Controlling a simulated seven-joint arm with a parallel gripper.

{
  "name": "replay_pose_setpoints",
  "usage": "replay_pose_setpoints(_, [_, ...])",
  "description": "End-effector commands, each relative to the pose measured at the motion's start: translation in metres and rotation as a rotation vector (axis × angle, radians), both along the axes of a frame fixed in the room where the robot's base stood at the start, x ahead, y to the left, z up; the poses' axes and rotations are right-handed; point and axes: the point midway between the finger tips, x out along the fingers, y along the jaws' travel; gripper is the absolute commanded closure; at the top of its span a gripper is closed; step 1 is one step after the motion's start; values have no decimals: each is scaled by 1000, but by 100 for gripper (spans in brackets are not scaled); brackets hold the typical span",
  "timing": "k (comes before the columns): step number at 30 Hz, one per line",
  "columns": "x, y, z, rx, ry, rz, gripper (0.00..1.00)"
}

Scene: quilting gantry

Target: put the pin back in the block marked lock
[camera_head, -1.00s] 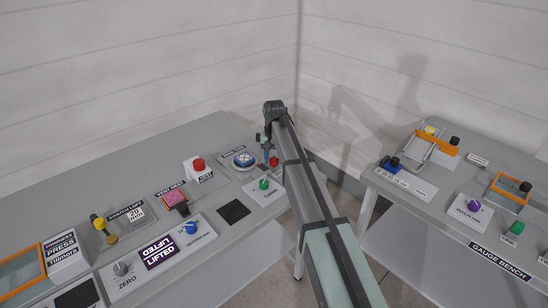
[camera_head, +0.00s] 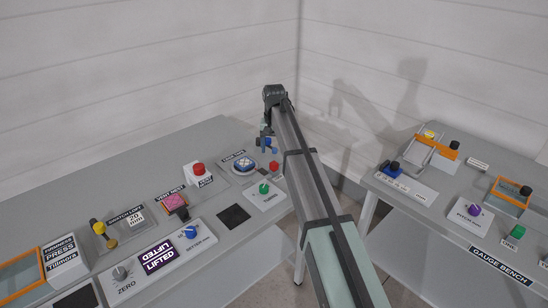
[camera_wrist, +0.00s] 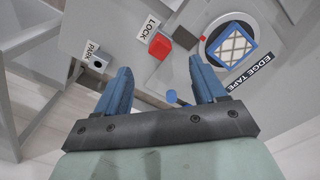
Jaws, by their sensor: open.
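My gripper (camera_wrist: 150,98) is open, its two blue fingers spread wide; in the head view it is small (camera_head: 267,143), above the far right end of the left bench. The red block (camera_wrist: 160,46) beside the LOCK label (camera_wrist: 149,28) lies beyond the fingertips; it also shows in the head view (camera_head: 274,166). A small blue rounded piece (camera_wrist: 171,96), perhaps the pin, shows between the fingers, nearer the right one. I cannot tell whether it touches anything. A grey block (camera_wrist: 97,62) with a dark round opening stands by the PARK label, near the left finger.
The edge tape roll (camera_wrist: 233,44) sits right of the red block. A red button (camera_head: 198,165) and a green knob (camera_head: 264,188) are nearby on the left bench (camera_head: 130,165). The gauge bench (camera_head: 430,207) stands to the right, across a gap.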

Motion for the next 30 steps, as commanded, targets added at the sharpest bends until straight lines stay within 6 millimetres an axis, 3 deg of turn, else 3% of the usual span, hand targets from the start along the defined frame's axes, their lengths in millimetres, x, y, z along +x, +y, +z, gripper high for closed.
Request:
replay_pose_setpoints(6, [1, 0, 39, 0, -1, 0, 30])
replay_pose_setpoints(12, [0, 0, 59, 0, 0, 0, 30])
replay_pose_setpoints(30, [0, 0, 65, 0, 0, 0, 30])
